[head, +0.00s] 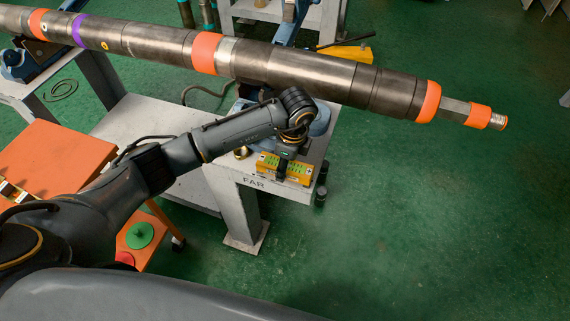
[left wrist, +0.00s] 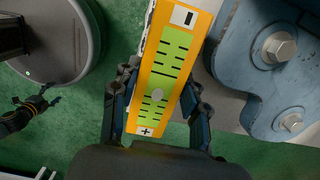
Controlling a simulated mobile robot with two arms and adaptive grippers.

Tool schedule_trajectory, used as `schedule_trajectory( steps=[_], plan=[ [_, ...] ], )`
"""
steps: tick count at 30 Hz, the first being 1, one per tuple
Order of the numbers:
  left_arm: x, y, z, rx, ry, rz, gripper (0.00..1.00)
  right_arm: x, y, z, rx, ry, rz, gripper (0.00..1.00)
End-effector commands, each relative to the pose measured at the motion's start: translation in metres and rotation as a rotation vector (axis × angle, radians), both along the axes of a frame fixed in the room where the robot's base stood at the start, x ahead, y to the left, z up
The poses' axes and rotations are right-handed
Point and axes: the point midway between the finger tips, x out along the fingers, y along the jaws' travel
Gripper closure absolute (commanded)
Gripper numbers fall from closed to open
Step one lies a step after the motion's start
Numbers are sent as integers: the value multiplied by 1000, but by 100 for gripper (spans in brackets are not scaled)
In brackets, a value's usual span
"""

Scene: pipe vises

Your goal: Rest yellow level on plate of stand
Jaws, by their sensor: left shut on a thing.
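The yellow level (head: 298,174), with a green marked face, is held in my left gripper (head: 283,173). In the left wrist view, the fingers of my left gripper (left wrist: 161,82) close on both long sides of the level (left wrist: 172,55), which has a plus at one end and a minus at the other. The light grey plate of the stand (head: 222,178) is marked FAR. The level is at the plate's front right edge; I cannot tell if it touches the plate. My right gripper is not in view.
A long pipe (head: 300,72) with orange bands lies above the stand. The blue vise (left wrist: 278,65) is close to the level's right in the wrist view. A brass piece (head: 241,153) sits on the plate. An orange cart (head: 60,155) stands left. Open floor (head: 430,220) lies right.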

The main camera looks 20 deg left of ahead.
Motion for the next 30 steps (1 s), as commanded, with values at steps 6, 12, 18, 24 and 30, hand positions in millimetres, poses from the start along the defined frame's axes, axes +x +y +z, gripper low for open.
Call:
schedule_trajectory(
  steps=[6, 12, 18, 24, 30],
  plan=[
    [0, 0, -2, 0, -1, 0, 100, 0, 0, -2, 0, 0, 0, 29],
    [0, 0, -5, 0, -1, 0, 100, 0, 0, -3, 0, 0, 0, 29],
    [0, 0, -5, 0, -1, 0, 37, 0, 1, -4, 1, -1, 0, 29],
    [0, 0, -5, 0, -2, 0, 29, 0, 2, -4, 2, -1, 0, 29],
    [0, 0, -6, 0, 0, 0, 29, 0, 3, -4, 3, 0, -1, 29]
  ],
)
